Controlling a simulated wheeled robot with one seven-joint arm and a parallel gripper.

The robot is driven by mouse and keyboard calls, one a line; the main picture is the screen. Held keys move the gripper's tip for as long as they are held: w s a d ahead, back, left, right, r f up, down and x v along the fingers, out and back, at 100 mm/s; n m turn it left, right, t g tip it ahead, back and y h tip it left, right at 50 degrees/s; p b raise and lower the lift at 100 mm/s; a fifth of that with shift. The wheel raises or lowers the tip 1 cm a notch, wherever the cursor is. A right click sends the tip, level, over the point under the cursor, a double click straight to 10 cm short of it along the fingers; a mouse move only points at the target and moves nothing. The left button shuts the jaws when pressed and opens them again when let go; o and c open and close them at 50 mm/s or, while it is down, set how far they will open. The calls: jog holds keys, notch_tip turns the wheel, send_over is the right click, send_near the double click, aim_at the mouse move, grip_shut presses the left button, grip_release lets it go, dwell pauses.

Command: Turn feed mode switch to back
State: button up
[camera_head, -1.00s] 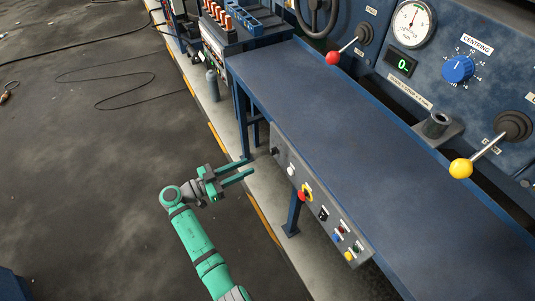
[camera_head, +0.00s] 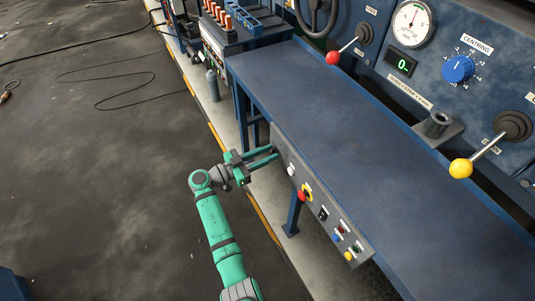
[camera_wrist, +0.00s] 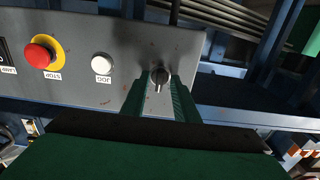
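The feed mode switch is most likely the small black rotary knob (camera_wrist: 160,76) near the end of the grey control panel (camera_head: 322,208). A light mark on the knob points down in the wrist view; its label cannot be read. Whether the fingertips touch the panel cannot be told. The knob is largely hidden by the fingers in the head view.
Beside the knob sit a white JOG button (camera_wrist: 102,64) and a red STOP button (camera_wrist: 40,54) on a yellow ring. The blue bench (camera_head: 350,120) runs above the panel. Levers with red (camera_head: 332,58) and yellow (camera_head: 461,168) balls stand behind. The floor at left is mostly clear.

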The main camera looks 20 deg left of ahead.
grip_shut()
jog(key=shift+n, duration=0.3)
jog(key=n, duration=0.9)
dwell(0.3)
jog(key=shift+n, duration=0.3)
grip_release()
